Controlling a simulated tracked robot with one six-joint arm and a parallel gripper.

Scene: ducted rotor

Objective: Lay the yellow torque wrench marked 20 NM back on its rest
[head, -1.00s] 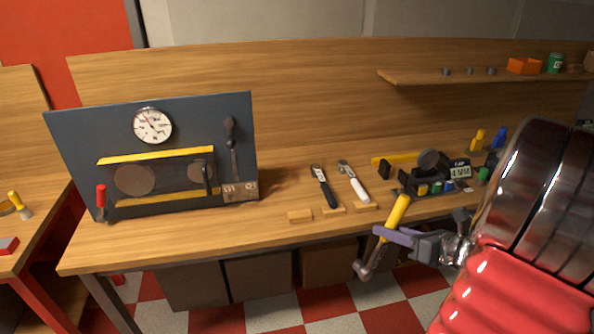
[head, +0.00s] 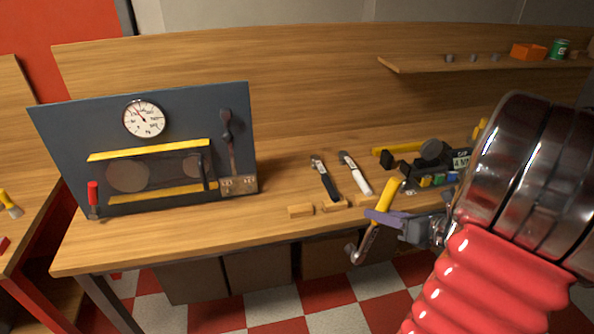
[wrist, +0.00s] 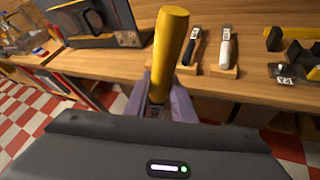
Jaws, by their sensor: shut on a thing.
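The yellow-handled torque wrench (head: 385,199) is held in my gripper (head: 383,219), whose purple jaws are shut around it below the yellow grip. It hangs tilted in front of the bench's front edge, metal head down and yellow end up. In the wrist view the yellow handle (wrist: 170,45) stands up between the jaws (wrist: 166,103); its 20 NM mark cannot be read. A black-handled wrench (head: 326,180) and a white-handled wrench (head: 356,174) lie on the bench on small wooden rests. Another wooden rest (head: 300,211) at the left is empty. My arm hides the bench's right part.
A dark panel (head: 70,130) with a dial gauge (head: 145,118) stands on the bench at the left. A black block with a display (head: 460,160) and a yellow bar (head: 398,149) are at the right. A shelf (head: 430,65) runs along the back. Bare wood lies between panel and wrenches.

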